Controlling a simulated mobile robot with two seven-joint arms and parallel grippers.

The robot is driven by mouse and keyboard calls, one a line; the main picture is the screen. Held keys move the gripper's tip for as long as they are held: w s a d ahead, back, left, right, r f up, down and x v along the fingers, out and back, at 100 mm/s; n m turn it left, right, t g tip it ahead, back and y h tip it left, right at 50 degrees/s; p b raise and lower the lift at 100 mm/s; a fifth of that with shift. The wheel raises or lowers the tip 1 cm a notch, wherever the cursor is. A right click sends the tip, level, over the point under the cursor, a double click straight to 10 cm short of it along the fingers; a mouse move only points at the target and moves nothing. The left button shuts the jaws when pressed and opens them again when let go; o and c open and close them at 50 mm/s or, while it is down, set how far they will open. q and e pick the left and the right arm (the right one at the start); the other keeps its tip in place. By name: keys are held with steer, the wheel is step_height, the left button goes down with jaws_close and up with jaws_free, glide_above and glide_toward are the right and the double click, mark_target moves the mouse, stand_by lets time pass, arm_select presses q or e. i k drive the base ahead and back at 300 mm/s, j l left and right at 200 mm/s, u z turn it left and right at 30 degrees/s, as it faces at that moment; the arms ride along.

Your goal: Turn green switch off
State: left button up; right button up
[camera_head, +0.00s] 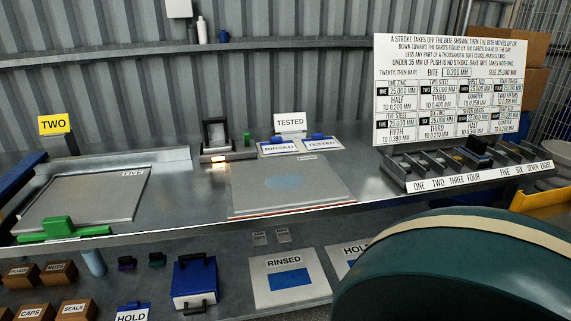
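No part is clearly readable as a switch. A small green upright piece (246,138) stands on the bench beside a black-framed fixture (215,136) with a lit lamp (218,159) at its base. A larger bright green part (62,228) with a raised block lies along the front edge of the grey plate marked FIVE at the left. I cannot tell whether either green part is the switch, or its on or off position. Neither of my grippers shows in the head view.
A large dark green rounded shape with a cream band hides the lower right. The metal bench (190,205) holds a flat plate (325,195), RINSED and TESTED cards, and a slotted rack (402,172) below a sign board (450,55). Boxes and a blue case (194,280) sit below.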

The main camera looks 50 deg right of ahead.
mark_target(247, 138)
steer(key=z, duration=1.6)
